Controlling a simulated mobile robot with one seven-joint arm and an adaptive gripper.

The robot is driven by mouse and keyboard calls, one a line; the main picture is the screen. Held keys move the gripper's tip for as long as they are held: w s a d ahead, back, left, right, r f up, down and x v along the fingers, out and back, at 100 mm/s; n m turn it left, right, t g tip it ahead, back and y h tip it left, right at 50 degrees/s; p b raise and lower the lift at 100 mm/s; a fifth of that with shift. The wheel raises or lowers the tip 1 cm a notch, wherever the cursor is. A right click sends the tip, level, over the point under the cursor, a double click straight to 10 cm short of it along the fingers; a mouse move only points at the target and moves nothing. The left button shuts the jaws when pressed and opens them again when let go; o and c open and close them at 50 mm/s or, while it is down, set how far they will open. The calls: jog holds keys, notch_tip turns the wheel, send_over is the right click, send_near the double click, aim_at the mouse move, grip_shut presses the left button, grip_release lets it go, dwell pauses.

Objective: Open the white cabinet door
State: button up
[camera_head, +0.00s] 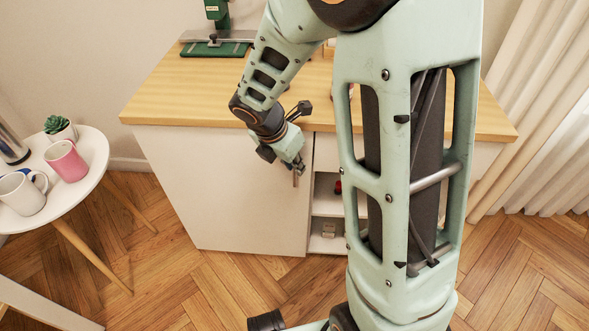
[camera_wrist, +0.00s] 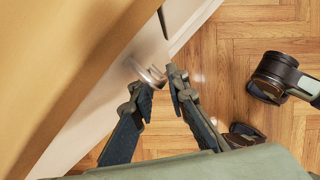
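The white cabinet door (camera_head: 225,190) is the plain panel below the wooden top, left of the open shelves. It looks shut, flush with the cabinet front. Its metal handle (camera_head: 296,179) is small and upright near the door's right edge. The handle also shows in the wrist view (camera_wrist: 150,74), bright and curved. My gripper (camera_head: 297,168) is at the handle, in front of the door. In the wrist view my gripper (camera_wrist: 158,84) has its two fingers apart, with the handle at the gap between the tips. I cannot tell whether either finger touches it.
Open shelves (camera_head: 326,204) with small items lie right of the door, partly behind my arm. A round white table (camera_head: 88,150) with mugs stands left. Wooden floor (camera_head: 215,285) before the door is clear.

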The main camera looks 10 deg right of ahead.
jog(key=shift+w+d+f, duration=0.1)
jog(key=shift+f, duration=0.2)
grip_shut()
